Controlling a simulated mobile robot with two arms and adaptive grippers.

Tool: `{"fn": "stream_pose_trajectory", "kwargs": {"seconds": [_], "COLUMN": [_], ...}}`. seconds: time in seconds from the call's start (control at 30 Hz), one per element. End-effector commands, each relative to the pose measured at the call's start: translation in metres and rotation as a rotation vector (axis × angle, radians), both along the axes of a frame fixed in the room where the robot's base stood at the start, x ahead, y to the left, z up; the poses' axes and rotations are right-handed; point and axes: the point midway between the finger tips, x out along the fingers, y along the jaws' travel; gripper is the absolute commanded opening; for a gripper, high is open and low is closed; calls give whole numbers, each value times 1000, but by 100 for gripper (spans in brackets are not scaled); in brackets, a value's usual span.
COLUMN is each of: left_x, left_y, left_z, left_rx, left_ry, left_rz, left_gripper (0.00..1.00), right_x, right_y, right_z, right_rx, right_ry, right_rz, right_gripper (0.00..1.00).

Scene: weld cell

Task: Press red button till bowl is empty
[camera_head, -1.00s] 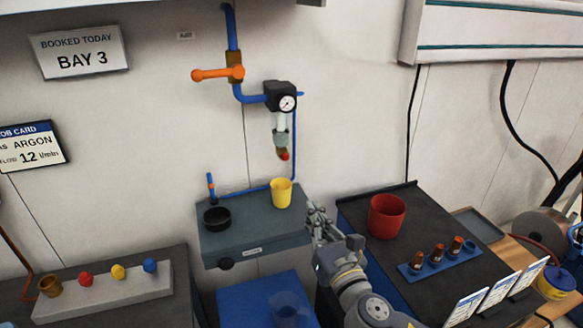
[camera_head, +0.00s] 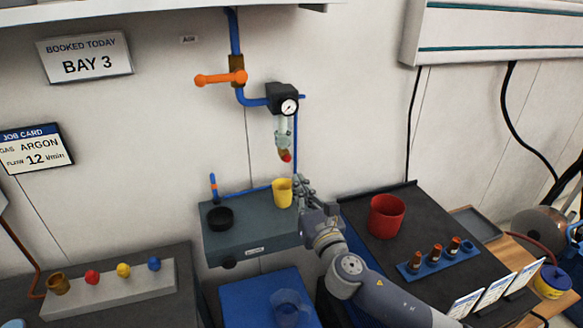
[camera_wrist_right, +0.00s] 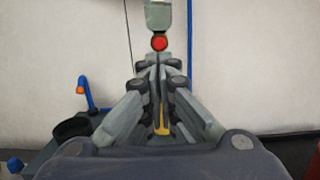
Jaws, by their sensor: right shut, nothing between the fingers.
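The red button (camera_head: 286,157) is at the bottom end of the clear filter bowl (camera_head: 283,131), which hangs under a dark regulator with a round gauge (camera_head: 289,106). My right gripper (camera_head: 300,182) is shut and empty, below and slightly right of the button, close to the yellow cup. In the right wrist view the red button (camera_wrist_right: 159,43) shows just beyond the shut fingertips (camera_wrist_right: 158,62), with the bowl's lower end (camera_wrist_right: 158,15) above it. A gap to the button seems to remain. The bowl's contents are too small to tell. My left gripper is not in view.
A yellow cup (camera_head: 282,192) stands on the grey shelf (camera_head: 262,232) below the bowl, beside a black dish (camera_head: 219,217). An orange valve handle (camera_head: 218,79) sits on the blue pipe. A red cup (camera_head: 386,216) stands on the dark bench at right.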

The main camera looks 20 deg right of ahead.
Motion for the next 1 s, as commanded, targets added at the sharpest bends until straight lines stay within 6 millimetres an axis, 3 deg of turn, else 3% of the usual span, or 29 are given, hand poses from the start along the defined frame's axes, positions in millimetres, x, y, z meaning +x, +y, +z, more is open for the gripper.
{"fn": "stream_pose_trajectory", "kwargs": {"seconds": [0.1, 0.33, 0.87, 1.0], "left_x": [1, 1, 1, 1], "left_y": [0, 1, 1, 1], "left_z": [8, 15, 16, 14], "left_rx": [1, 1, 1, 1], "left_ry": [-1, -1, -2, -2], "left_rz": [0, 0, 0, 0], "left_gripper": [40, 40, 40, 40], "right_x": [23, 50, 59, 70], "right_y": [2, 3, 3, 3], "right_z": [7, 8, 8, 8], "right_rx": [2, 1, 1, 0], "right_ry": [-1, 0, 0, -1], "right_rz": [-1, -1, 0, -2], "right_gripper": [0, 0, 0, 0]}}
